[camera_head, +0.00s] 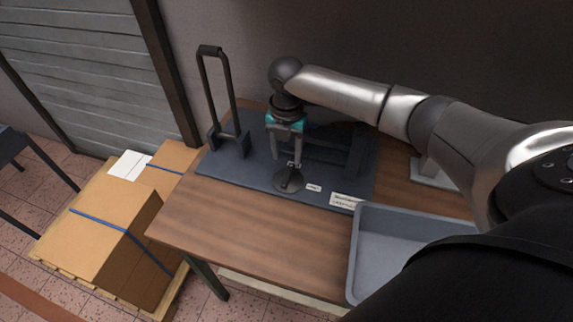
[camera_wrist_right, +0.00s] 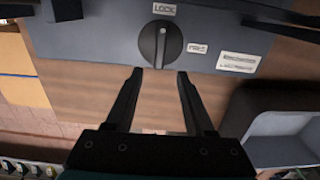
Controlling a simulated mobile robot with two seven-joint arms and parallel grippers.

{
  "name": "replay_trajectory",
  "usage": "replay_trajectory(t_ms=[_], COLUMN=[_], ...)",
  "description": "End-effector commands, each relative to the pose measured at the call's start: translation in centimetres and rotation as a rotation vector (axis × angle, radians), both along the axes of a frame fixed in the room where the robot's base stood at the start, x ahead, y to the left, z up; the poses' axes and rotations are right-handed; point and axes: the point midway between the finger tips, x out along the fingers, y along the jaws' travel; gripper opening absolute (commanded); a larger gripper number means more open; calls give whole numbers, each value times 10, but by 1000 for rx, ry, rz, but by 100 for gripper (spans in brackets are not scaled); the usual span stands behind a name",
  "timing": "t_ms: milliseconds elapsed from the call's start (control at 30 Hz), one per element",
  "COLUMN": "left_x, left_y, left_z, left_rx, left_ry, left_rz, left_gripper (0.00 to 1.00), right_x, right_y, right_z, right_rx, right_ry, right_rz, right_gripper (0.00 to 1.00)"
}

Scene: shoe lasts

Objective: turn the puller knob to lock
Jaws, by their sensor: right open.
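The puller knob (camera_head: 289,181) is a dark round disc with a raised grip bar, on a blue-grey base plate (camera_head: 230,172). In the right wrist view the knob (camera_wrist_right: 148,45) sits just beyond the fingertips, its bar and pale mark pointing up the picture toward the LOCK label (camera_wrist_right: 164,9). My right gripper (camera_head: 285,158) points down above the plate, near the knob. In the wrist view its fingers (camera_wrist_right: 159,74) are apart with nothing between them. They do not appear to touch the knob. My left gripper is out of view.
Two small labels (camera_head: 345,200) lie right of the knob. A dark upright handle (camera_head: 203,90) stands at the plate's left. A grey tray (camera_head: 353,250) sits at the table's right. The front of the wooden table (camera_head: 240,235) is clear. A strapped cardboard box (camera_head: 100,225) stands left.

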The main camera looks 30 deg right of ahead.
Motion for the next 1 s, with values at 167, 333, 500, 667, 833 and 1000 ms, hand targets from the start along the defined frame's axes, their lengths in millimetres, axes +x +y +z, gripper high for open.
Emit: replay_trajectory(t_ms=[167,333,500,667,833,1000], left_x=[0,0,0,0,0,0], left_y=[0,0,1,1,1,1], left_z=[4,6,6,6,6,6], left_rx=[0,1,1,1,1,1], left_ry=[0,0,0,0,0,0], left_rz=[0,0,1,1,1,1], left_gripper=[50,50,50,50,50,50], right_x=[0,0,0,0,0,0], right_y=[0,0,0,0,0,0], right_z=[39,60,66,66,66,66], right_rx=[0,1,0,0,0,0], right_ry=[-1,-1,1,1,1,1], right_rz=[1,0,0,0,0,0], right_gripper=[54,54,54,54,54,54])
